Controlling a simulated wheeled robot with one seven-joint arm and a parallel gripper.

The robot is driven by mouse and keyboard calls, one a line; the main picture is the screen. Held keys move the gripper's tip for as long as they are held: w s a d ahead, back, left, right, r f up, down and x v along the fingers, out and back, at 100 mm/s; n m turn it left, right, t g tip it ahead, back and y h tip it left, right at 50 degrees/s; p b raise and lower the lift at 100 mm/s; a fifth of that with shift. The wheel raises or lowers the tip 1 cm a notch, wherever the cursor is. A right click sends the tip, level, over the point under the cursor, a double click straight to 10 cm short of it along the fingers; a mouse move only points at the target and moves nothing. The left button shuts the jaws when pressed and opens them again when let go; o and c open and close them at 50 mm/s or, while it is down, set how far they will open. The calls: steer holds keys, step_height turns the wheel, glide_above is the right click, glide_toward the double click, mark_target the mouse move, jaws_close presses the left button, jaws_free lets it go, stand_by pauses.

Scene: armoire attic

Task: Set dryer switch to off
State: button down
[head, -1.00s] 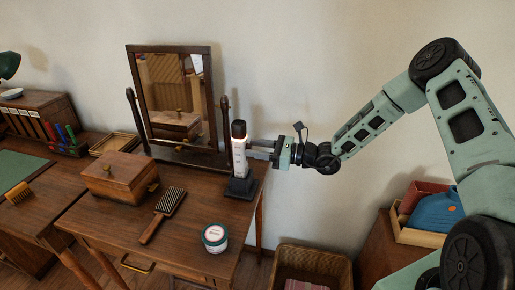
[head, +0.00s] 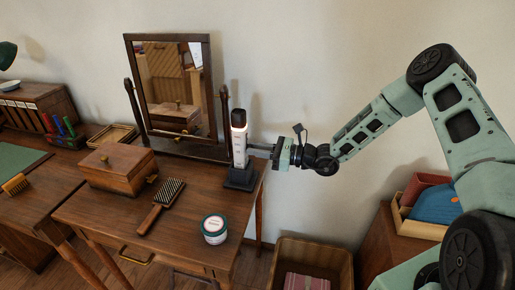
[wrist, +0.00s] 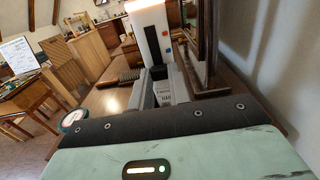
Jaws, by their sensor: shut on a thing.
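The dryer (head: 239,148) is a white upright body with a black top, standing in a dark base (head: 240,178) at the right end of the dressing table. In the wrist view its white body (wrist: 149,35) fills the top middle, with a small red spot and a small blue spot on its right side. My gripper (head: 252,150) reaches in from the right and is shut on the dryer. Its fingers (wrist: 165,86) also show in the wrist view. The exact contact and the switch position cannot be made out.
A tilting mirror (head: 170,80) stands behind the dryer, close to my gripper. A wooden box (head: 118,168), a hairbrush (head: 162,205) and a round jar (head: 214,229) lie on the dressing table (head: 190,240). A wicker basket (head: 315,255) stands on the floor at right.

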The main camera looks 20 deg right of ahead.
steer(key=c, duration=1.3)
jaws_free()
steer(key=shift+f, duration=0.2)
steer(key=shift+d, duration=0.1)
steer(key=b+v, duration=0.2)
steer(key=v, duration=1.5)
steer(key=shift+s+d, duration=0.15)
